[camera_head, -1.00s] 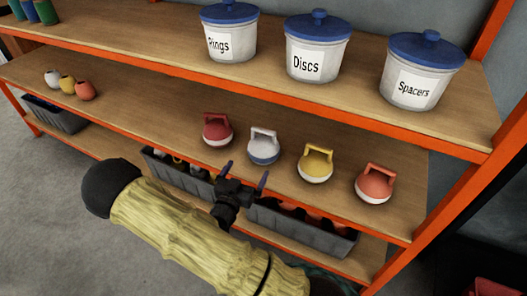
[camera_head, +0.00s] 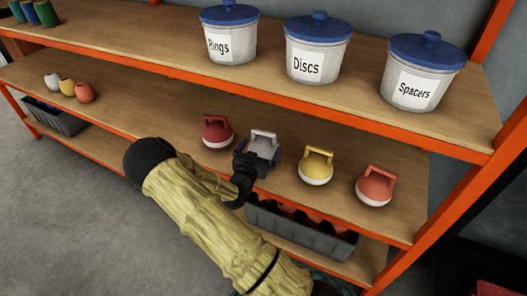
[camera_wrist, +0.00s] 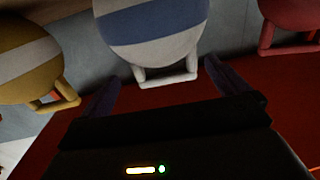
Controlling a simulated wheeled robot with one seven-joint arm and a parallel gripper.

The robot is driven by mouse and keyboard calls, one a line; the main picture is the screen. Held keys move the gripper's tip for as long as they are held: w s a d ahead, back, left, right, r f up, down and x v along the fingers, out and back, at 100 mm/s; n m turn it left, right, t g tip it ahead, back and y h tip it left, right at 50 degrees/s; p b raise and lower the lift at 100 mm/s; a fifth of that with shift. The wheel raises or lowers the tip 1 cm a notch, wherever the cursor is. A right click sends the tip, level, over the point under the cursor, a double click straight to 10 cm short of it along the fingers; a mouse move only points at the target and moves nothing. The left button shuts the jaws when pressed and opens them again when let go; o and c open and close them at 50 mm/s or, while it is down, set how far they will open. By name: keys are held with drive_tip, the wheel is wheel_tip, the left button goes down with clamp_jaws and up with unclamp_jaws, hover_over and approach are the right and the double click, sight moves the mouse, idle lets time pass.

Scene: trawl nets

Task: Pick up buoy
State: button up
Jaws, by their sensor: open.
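Several handled buoys stand in a row on the middle shelf in the head view: a dark red one (camera_head: 217,131), a white one with a blue band (camera_head: 264,138), a yellow one (camera_head: 315,167) and an orange-red one (camera_head: 375,186). My gripper (camera_head: 256,160) is open at the white buoy and partly covers it. In the wrist view the picture is upside down. The white buoy (camera_wrist: 152,30) is ahead, its handle between my open fingers (camera_wrist: 160,88). The yellow buoy (camera_wrist: 28,60) is at left and the red buoy (camera_wrist: 290,20) at right. Contact cannot be told.
White tubs with blue lids (camera_head: 318,55) stand on the upper shelf (camera_head: 170,50), above the buoys. Small round floats (camera_head: 68,88) sit far left on the middle shelf (camera_head: 140,105). Grey bins (camera_head: 300,232) are on the lower shelf.

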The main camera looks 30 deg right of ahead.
sight(264, 140)
drive_tip(key=x, duration=0.5)
drive_tip(key=shift+w+a, duration=0.15)
drive_tip(key=shift+w, duration=0.15)
idle(0.4)
drive_tip(key=c, duration=1.4)
